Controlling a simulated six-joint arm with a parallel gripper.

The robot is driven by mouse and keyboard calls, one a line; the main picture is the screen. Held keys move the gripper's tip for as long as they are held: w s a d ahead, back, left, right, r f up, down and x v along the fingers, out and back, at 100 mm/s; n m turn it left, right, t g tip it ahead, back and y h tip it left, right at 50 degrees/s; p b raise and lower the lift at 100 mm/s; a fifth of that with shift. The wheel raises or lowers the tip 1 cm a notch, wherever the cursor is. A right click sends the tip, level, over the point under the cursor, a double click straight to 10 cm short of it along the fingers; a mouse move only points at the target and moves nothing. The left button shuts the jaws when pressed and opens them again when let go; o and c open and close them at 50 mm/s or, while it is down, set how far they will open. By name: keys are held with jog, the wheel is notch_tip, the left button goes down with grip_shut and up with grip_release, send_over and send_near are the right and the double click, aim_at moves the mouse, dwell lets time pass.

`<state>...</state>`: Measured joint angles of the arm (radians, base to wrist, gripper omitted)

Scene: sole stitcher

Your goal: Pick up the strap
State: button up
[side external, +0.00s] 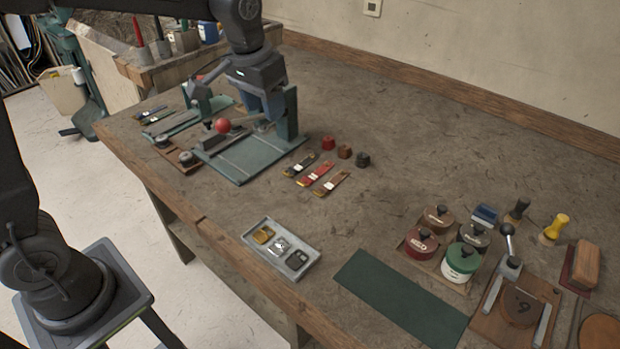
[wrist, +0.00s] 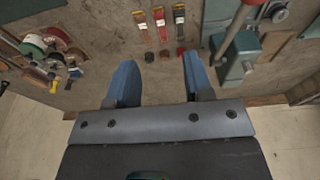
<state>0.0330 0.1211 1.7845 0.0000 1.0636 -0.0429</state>
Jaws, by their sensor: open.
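Three straps lie side by side on the bench in the side view: a black strap (side external: 300,164), a red strap (side external: 316,174) and a brown strap (side external: 331,184), each with a pale label. In the wrist view the brown strap (wrist: 140,18), red strap (wrist: 158,18) and black strap (wrist: 179,18) show near the top, beyond the fingertips. My gripper (side external: 266,112) is above the green stitching fixture, left of and behind the straps. Its blue fingers (wrist: 156,72) are apart with nothing between them. The fixture partly hides the fingertips in the side view.
The green fixture (side external: 240,165) with its red ball knob (side external: 222,125) stands close to my gripper. Small blocks (side external: 344,152) sit behind the straps. A grey tray (side external: 253,246) of buckles is in front. Bare bench lies right of the straps.

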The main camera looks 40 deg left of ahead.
jog(key=g, duration=0.2)
send_over(305, 179)
notch_tip(305, 179, down, 9)
notch_tip(305, 179, down, 9)
jog(key=shift+w+r, duration=0.1)
jog(key=shift+w, duration=0.05)
jog(key=shift+s+f, duration=0.2)
jog(key=shift+f, duration=2.4)
jog(key=shift+c, duration=0.4)
jog(key=c, duration=0.6)
